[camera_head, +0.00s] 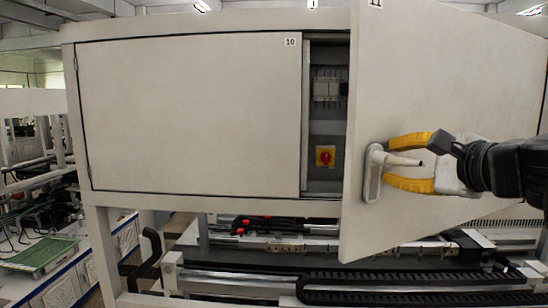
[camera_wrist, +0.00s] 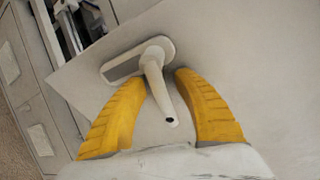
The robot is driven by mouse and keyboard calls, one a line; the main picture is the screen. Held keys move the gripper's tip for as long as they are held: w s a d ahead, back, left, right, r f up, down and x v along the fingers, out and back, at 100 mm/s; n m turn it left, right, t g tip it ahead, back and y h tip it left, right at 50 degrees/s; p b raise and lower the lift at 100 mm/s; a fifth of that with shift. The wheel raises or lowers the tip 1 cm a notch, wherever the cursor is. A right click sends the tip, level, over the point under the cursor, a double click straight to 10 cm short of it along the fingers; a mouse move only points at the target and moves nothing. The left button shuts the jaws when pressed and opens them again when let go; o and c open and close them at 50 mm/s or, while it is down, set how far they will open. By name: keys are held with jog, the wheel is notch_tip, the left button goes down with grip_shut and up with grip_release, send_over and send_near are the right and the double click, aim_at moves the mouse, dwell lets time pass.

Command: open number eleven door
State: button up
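The number eleven door (camera_head: 445,85) is a large pale panel with its label partly cut off at the top. It stands partly open, swung outward, with a gap at its left edge. Its white lever handle (camera_head: 373,172) is near the lower left of the panel. My gripper (camera_head: 392,162) has yellow fingers spread apart, one above and one below the lever. In the wrist view the handle (camera_wrist: 152,62) passes between the two fingers, with visible gaps on both sides. The gripper is open and holds nothing.
The number ten door (camera_head: 190,115) is shut on the left. Behind the gap, the cabinet shows grey modules and a red knob on a yellow plate (camera_head: 325,156). Below are gantry rails and a black cable chain (camera_head: 420,286). A green board (camera_head: 40,254) lies at lower left.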

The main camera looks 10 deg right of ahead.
jog(key=v, duration=0.7)
jog(key=shift+s+d, duration=0.1)
jog(key=shift+s, duration=0.1)
jog(key=shift+r, duration=0.1)
